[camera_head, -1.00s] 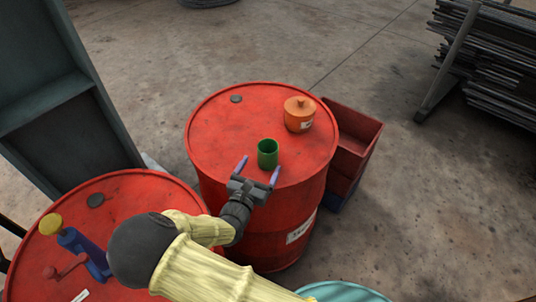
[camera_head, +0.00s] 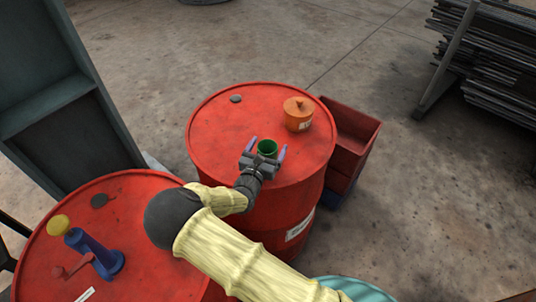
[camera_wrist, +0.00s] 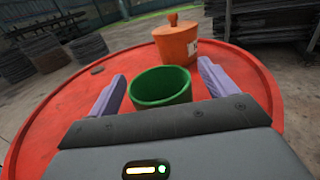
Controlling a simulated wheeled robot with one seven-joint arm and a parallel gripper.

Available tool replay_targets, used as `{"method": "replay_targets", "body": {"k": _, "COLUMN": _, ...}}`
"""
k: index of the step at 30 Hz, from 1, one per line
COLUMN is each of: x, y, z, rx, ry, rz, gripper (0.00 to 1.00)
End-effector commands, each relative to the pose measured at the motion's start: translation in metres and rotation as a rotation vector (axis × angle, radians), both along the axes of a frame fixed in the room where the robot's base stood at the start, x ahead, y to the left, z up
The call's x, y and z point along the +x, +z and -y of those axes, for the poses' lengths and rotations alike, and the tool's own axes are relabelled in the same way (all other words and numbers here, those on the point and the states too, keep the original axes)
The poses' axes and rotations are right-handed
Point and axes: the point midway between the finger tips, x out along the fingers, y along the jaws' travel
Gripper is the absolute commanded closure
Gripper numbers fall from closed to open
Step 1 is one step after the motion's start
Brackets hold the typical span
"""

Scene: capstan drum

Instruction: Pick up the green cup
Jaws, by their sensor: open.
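My gripper (camera_head: 267,145) is open, with one purple finger on each side of the cup. The fingers do not appear to touch the cup.
A lidded orange pot (camera_head: 298,114) stands behind and right of the cup on the drum. A flat dark cap (camera_head: 236,99) lies at the drum's back left. A second red drum (camera_head: 150,190) carries a blue hand-cranked device (camera_head: 92,250). Red bins (camera_head: 352,135) stand right.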

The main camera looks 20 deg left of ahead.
Motion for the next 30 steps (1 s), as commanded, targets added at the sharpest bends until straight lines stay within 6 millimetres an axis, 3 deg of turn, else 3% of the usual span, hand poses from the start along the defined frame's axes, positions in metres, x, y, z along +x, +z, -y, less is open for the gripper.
{"method": "replay_targets", "body": {"k": 6, "x": 0.019, "y": 0.0, "z": 0.0, "rx": 0.0, "ry": 0.002, "rz": 0.0, "gripper": 0.16}}
{"method": "replay_targets", "body": {"k": 21, "x": 0.02, "y": 0.0, "z": 0.003, "rx": 0.0, "ry": -0.001, "rz": 0.0, "gripper": 0.16}}
{"method": "replay_targets", "body": {"k": 28, "x": 0.02, "y": 0.0, "z": 0.002, "rx": 0.0, "ry": -0.001, "rz": 0.0, "gripper": 0.61}}
{"method": "replay_targets", "body": {"k": 30, "x": 0.02, "y": 0.0, "z": 0.002, "rx": 0.0, "ry": -0.001, "rz": 0.0, "gripper": 0.64}}
